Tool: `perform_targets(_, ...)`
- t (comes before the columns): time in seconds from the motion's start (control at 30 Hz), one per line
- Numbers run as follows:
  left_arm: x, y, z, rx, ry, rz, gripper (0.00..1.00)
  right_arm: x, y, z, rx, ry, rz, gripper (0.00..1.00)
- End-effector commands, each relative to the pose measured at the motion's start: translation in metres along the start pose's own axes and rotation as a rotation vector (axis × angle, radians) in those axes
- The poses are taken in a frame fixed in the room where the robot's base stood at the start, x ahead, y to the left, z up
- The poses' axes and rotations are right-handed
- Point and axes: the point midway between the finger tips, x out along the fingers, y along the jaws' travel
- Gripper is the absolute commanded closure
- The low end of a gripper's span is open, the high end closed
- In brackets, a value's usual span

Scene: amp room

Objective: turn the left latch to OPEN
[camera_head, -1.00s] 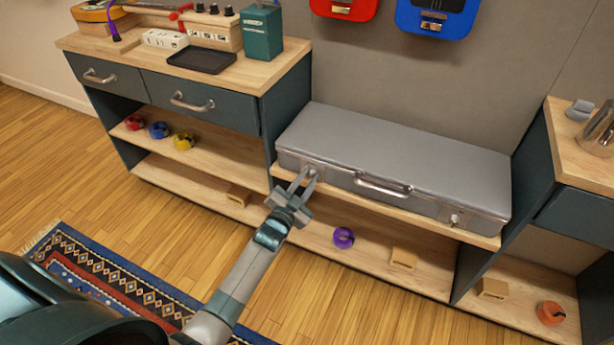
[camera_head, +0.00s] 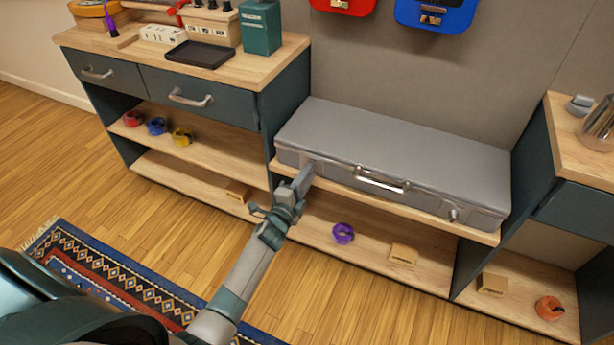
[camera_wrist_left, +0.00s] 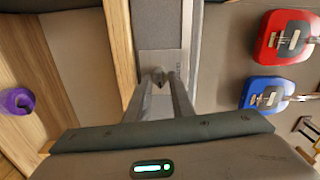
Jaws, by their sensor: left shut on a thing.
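A grey case (camera_head: 400,145) lies closed on the low wooden shelf, with a metal handle (camera_head: 382,181) at the middle of its front. My left gripper (camera_head: 304,178) is at the left end of the case's front, and its fingers cover the left latch in the head view. In the left wrist view the fingers (camera_wrist_left: 160,82) are shut on the small left latch (camera_wrist_left: 158,74), which stands on a metal plate (camera_wrist_left: 160,63). The latch's turn angle is hard to read. The right latch (camera_head: 452,213) shows at the right end of the case. My right gripper is not in view.
A drawer cabinet (camera_head: 205,102) stands left of the case, with a black tray (camera_head: 199,53) on top. Another cabinet (camera_head: 575,205) stands to the right. A purple roll (camera_head: 343,233) and wooden blocks (camera_head: 403,254) lie on the lower shelf. Floor in front is clear except the rug (camera_head: 120,285).

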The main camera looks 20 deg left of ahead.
Motion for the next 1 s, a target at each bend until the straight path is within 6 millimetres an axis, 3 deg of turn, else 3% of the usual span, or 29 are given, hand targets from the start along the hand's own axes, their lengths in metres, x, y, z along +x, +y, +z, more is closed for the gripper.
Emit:
perform_targets(0.3,-0.0004,0.0018,-0.0004,0.117,0.0,0.002,1.0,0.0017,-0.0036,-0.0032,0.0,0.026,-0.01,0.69)
perform_targets(0.73,-0.0005,0.0019,-0.0003,0.128,0.0,0.002,1.0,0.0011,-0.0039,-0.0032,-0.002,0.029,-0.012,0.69)
perform_targets(0.77,-0.0005,0.0019,-0.0003,0.128,0.0,0.002,0.76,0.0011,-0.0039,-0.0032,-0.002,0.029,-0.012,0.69)
perform_targets(0.8,-0.0005,0.0018,-0.0003,0.128,0.0,0.002,0.67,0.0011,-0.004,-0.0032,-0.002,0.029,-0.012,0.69)
perform_targets(0.83,-0.0005,0.0018,-0.0003,0.128,0.0,0.002,0.62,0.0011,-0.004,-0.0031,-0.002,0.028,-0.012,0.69)
perform_targets(1.0,-0.0003,0.0013,-0.0001,0.127,0.0,0.001,0.62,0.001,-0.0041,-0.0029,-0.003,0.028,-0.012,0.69)
